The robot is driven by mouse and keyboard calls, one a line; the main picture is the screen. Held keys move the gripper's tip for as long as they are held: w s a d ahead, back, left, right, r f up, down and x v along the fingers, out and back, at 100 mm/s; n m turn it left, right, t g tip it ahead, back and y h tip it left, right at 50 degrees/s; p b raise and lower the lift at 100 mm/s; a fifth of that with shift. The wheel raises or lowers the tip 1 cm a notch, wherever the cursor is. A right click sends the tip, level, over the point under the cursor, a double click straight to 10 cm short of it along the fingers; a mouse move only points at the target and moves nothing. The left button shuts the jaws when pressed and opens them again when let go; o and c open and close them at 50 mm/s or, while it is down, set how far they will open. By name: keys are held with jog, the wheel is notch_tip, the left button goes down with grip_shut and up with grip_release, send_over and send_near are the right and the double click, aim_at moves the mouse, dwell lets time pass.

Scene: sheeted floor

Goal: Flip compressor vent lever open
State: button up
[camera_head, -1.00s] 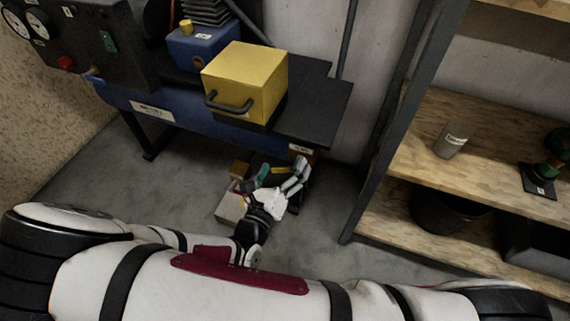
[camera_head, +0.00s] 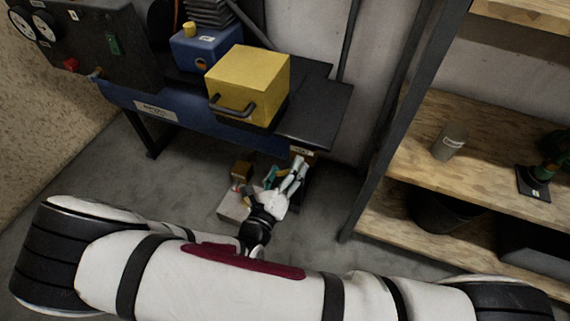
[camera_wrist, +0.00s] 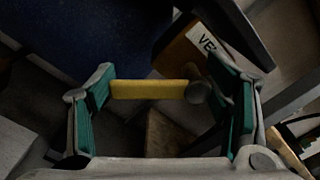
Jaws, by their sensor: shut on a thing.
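The vent lever (camera_wrist: 148,89) is a yellow bar lying level across the wrist view, with a dark round pivot knob at its right end. Beside it is a tan block (camera_wrist: 185,55) with a white label reading "VE", partly cut off. My gripper (camera_wrist: 168,95) has its green-padded fingers on either side of the lever. The left finger meets the bar's left end, and the right finger is by the knob end. It is shut on the lever, fingers well apart. In the head view my gripper (camera_head: 285,178) is below the compressor's right end and hides the lever.
The blue compressor tank (camera_head: 185,118) carries a yellow box (camera_head: 250,80) with a handle above my gripper. A pale box (camera_head: 232,207) and small brown block (camera_head: 242,170) are low beside my arm. A wooden shelf rack (camera_head: 480,165) stands at right. Floor at left is clear.

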jog(key=n+p, duration=0.2)
jog(key=n, duration=0.2)
jog(key=shift+s+d+f+n+p, duration=0.15)
jog(key=shift+d+f+n+p, duration=0.15)
jog(key=shift+d+f+p, duration=0.1)
jog(key=shift+s+d+f+n+p, duration=0.15)
jog(key=shift+d+n+p, duration=0.1)
jog(key=shift+n, duration=0.6)
jog(key=shift+d+f+n+p, duration=0.1)
jog(key=shift+n+p, duration=0.2)
jog(key=shift+n, duration=0.5)
jog(key=shift+s+d+f+n+p, duration=0.15)
jog(key=shift+d+n+p, duration=0.1)
jog(key=shift+n, duration=0.6)
jog(key=o, duration=1.7)
jog(key=v, duration=1.2)
